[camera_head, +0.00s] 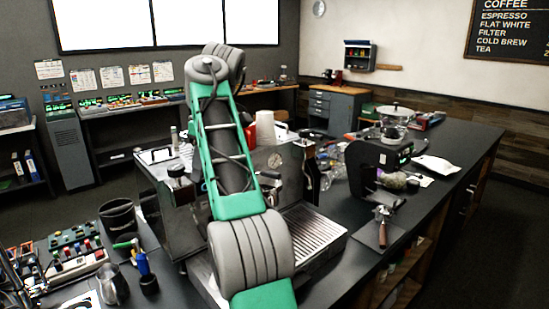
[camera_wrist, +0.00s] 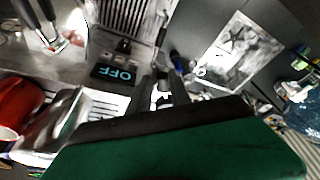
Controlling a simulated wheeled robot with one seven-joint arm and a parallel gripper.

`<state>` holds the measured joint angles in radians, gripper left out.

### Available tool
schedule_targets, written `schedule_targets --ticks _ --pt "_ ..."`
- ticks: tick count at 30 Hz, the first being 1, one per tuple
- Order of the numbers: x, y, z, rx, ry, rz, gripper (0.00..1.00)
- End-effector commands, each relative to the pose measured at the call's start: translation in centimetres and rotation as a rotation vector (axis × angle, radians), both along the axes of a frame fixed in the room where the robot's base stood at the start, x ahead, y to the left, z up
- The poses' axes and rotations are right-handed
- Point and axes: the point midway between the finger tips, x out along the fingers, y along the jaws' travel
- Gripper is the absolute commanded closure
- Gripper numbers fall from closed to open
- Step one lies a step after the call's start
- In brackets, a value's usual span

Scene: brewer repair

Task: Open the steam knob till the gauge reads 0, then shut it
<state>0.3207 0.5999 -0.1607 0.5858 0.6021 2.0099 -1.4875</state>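The espresso machine (camera_head: 160,200) stands on the dark counter, partly behind my arm. A small round pale gauge (camera_head: 274,161) shows on it, right of my arm; its reading is too small to tell. I cannot surely pick out the steam knob in either view. My gripper is hidden behind my arm in the head view. In the wrist view my gripper (camera_wrist: 162,84) points its two dark fingers up the picture with a gap between them. A small dark and white shape shows in the gap; whether the fingers touch it I cannot tell.
A slatted drip tray (camera_head: 312,228) is right of my arm. A black grinder (camera_head: 370,165) and a portafilter (camera_head: 382,214) are farther right. A metal jug (camera_head: 113,285) and black bin (camera_head: 120,218) stand at left. A red cup (camera_wrist: 18,105) is at the wrist view's left.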

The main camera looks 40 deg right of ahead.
Motion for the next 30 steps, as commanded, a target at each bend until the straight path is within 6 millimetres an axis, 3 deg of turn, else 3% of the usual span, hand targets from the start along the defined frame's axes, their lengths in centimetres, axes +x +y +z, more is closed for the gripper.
schedule_targets --ticks 30 --pt "1.7 -1.6 0.5 0.001 0.001 0.341 0.76"
